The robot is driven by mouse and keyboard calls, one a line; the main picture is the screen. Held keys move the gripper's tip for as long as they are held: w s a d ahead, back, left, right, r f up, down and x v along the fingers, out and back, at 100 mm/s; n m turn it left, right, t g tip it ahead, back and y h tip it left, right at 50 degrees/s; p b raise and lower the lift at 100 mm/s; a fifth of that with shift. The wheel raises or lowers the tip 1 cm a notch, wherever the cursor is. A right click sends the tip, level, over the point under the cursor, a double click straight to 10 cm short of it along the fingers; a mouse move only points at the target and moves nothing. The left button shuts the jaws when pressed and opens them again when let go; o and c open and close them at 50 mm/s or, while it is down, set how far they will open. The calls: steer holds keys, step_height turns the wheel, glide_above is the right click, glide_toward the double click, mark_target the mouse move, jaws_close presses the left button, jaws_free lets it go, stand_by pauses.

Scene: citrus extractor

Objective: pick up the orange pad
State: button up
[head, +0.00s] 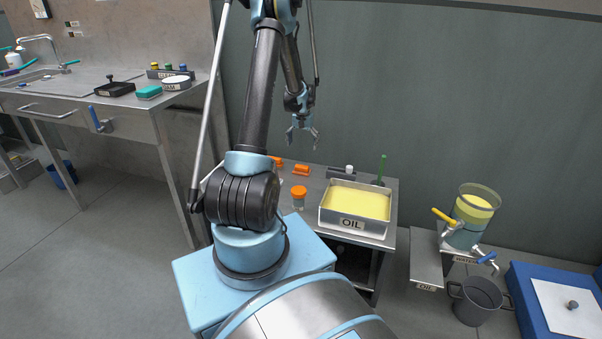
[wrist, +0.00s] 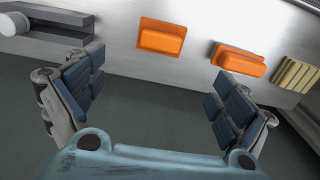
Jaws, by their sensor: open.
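Two orange pads lie on the grey metal table. In the wrist view one orange pad (wrist: 162,38) is at the upper middle and a second orange pad (wrist: 238,62) is to its right. Each has a raised block on a flat base. In the head view they show as one pad (head: 302,170) and another (head: 276,160) further left, partly hidden by my arm. I cannot tell which one is meant. My gripper (wrist: 155,98) is open and empty, with blue-padded fingers apart. In the head view my gripper (head: 302,137) hangs above the table, clear of both pads.
A jar with an orange lid (head: 299,192) and an oil tray (head: 354,224) stand on the table (head: 318,182). A dark bar with a pale cylinder (head: 349,169) is behind the tray. A yellow ribbed piece (wrist: 295,74) lies beside the right pad in the wrist view.

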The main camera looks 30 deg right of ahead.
glide_above(302, 166)
steer(key=f, duration=0.6)
steer(key=shift+w+d+f, duration=0.15)
steer(key=shift+w+d, duration=0.1)
steer(key=shift+w, duration=0.05)
steer(key=shift+s+a+f, duration=0.1)
steer(key=shift+a+f, duration=0.05)
steer(key=shift+f, duration=1.45)
steer(key=shift+s+a+f, duration=0.1)
steer(key=shift+f, duration=1.5)
steer(key=c, duration=1.2)
